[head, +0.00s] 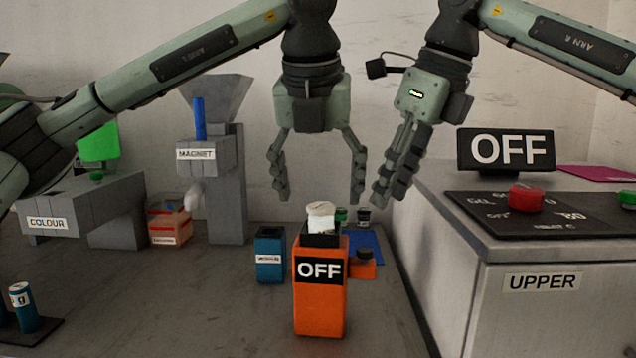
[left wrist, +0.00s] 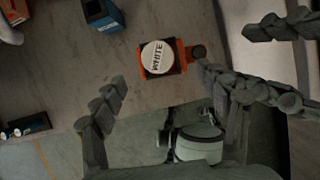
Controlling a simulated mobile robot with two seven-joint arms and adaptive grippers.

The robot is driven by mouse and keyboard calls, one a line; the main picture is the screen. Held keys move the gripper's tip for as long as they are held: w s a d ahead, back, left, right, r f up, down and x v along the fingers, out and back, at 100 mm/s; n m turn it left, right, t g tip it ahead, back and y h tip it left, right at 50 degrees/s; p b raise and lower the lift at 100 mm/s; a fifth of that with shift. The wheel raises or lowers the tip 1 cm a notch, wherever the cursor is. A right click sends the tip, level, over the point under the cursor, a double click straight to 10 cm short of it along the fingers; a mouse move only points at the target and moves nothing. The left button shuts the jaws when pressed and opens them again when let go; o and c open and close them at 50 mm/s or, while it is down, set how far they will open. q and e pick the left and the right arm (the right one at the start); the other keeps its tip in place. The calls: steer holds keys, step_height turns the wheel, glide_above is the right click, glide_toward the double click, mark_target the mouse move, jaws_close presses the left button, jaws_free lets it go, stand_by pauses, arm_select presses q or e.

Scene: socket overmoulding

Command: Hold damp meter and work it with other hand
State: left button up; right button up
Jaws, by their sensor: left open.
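The damp meter (head: 320,305) is an upright orange box with a black OFF display and a side block with a dark button (head: 364,257). A white-lidded jar (head: 321,217) sits in the black seat on top. In the left wrist view the lid (left wrist: 157,57) reads WHITE. My left gripper (head: 319,196) is open and empty above the meter, not touching it. My right gripper (head: 386,190) hangs just right of it, seen nearly edge-on. In the left wrist view its two fingers (left wrist: 228,50) look apart, with nothing between them.
A blue box (head: 269,255) stands left of the meter. Small jars on a blue mat (head: 375,243) are behind it. The grey UPPER cabinet (head: 540,300) rises at right. The MAGNET machine (head: 226,190) stands behind left. The bench between the blue box and front left is clear.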

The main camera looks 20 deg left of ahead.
mark_target(320, 209)
arm_select(q)
steer(key=x, duration=0.7)
steer(key=shift+d, duration=0.1)
steer(key=shift+c, duration=0.2)
steer(key=c, duration=1.2)
steer(key=shift+c, duration=0.8)
arm_select(e)
steer(key=shift+c, duration=0.3)
jaws_close()
